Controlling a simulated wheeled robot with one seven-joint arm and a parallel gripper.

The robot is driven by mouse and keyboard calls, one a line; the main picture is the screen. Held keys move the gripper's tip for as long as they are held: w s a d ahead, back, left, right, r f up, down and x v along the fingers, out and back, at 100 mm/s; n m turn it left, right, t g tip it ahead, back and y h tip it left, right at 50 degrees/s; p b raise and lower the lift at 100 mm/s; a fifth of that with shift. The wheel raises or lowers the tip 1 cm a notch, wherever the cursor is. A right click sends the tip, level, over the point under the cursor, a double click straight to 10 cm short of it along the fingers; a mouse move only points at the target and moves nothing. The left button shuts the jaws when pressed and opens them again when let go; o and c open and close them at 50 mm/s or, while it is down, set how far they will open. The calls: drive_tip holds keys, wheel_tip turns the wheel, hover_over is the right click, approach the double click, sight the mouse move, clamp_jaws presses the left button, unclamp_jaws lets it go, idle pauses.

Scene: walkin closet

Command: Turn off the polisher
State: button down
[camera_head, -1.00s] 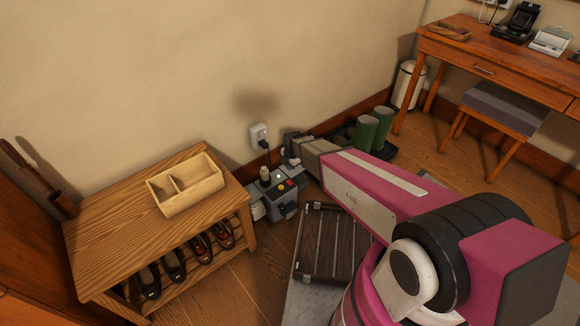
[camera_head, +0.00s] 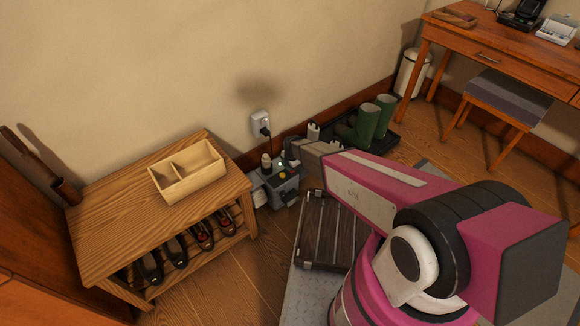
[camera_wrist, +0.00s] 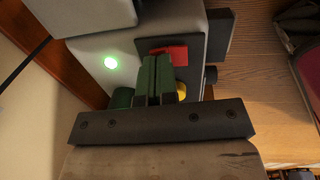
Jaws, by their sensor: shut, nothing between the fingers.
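In the head view the fingertips are too small to make out.
A wall outlet (camera_head: 261,124) with a black plug and cord is above the polisher. The wooden shoe bench (camera_head: 110,229) holds a divided box (camera_head: 190,178) and several shoes. A dark slatted case (camera_head: 325,232) lies to the right. Green boots (camera_head: 368,122) stand on a tray behind my arm.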

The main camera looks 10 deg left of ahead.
sight(292, 172)
drive_tip(key=shift+w+a+f, duration=0.25)
drive_tip(key=shift+f, duration=0.55)
drive_tip(key=shift+s+d, duration=0.5)
drive_tip(key=shift+d, duration=0.1)
drive_tip(key=shift+r, duration=0.2)
wheel_tip(292, 172, up, 15)
drive_tip(key=shift+s+d, duration=0.15)
idle(0.4)
drive_tip(key=shift+s+d, duration=0.1)
drive_tip(key=shift+d, duration=0.1)
